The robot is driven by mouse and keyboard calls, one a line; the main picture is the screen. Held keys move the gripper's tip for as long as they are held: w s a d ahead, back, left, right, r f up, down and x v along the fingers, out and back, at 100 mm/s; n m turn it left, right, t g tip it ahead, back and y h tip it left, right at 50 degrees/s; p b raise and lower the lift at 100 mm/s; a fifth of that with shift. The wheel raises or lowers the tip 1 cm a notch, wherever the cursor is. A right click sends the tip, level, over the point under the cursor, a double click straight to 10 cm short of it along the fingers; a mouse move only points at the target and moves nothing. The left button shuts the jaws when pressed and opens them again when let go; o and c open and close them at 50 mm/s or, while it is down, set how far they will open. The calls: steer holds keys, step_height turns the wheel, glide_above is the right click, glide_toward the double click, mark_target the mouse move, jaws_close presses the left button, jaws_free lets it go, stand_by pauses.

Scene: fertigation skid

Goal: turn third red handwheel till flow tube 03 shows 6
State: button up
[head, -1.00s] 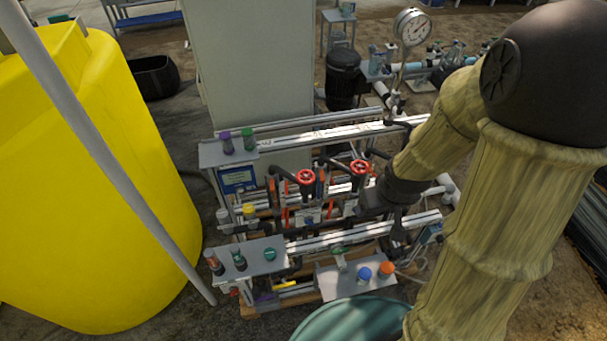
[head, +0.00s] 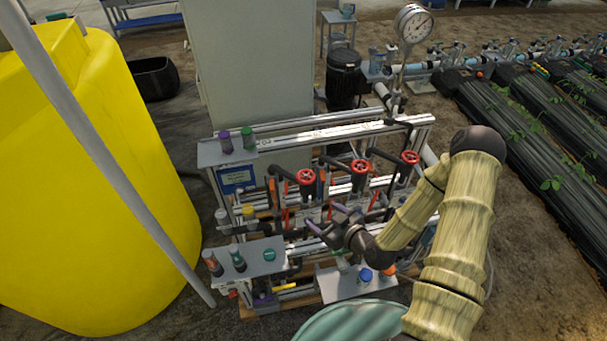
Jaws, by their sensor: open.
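Three red handwheels sit in a row on the skid: the left one (head: 305,177), the middle one (head: 360,167) and the right one (head: 410,157). The right one, third from the left, is now in clear view. My gripper (head: 328,222) is open and empty, low in front of the skid, below the left and middle handwheels. It points left and touches no handwheel that I can see. Flow tubes stand among the pipes behind it, but their numbers and readings are too small to tell.
A grey shelf (head: 262,257) with several capped bottles stands front left. A lower shelf (head: 340,288) holds a blue cap (head: 365,275) and an orange cap. A yellow tank (head: 90,190) and slanting pole (head: 100,150) bound the left. A pressure gauge (head: 413,24) stands behind.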

mark_target(302, 170)
steer(key=m+t, duration=0.1)
steer(key=t, duration=0.1)
steer(key=m+t, duration=0.1)
steer(key=t, duration=0.1)
steer(key=m+t+h, duration=0.1)
steer(key=m+t, duration=0.1)
steer(key=shift+s+d+r, duration=0.15)
steer(key=shift+d+r, duration=0.15)
steer(key=shift+r, duration=0.05)
steer(key=p+x, duration=0.4)
steer(key=x, duration=1.3)
steer(key=shift+w+a+f, duration=0.1)
steer(key=shift+w, duration=0.1)
steer(key=c, duration=1)
